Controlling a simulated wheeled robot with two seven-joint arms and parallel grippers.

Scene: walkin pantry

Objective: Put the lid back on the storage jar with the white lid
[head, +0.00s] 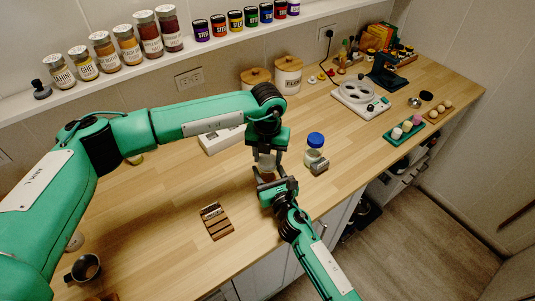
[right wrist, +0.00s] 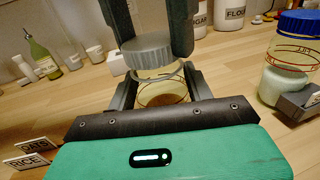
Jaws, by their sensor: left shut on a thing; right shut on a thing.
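The storage jar (head: 266,163) is clear glass with a little brown content. It stands between the fingers of my right gripper (right wrist: 160,92), which is shut on it from the front. The whitish-grey ribbed lid (right wrist: 149,51) is at the jar's mouth in the right wrist view, looking slightly tilted. My left gripper (head: 267,148) comes down from above and is shut on the lid, with a finger on each side. I cannot tell whether the lid is seated or just above the rim. In the head view the grippers largely hide jar and lid.
A blue-lidded jar (head: 315,143) stands close to the right, with a small grey block (head: 319,167) before it. A wooden rack (head: 216,221) with labels lies front left. A white box (head: 220,139) and canisters (head: 288,76) are behind. The counter's front edge is near.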

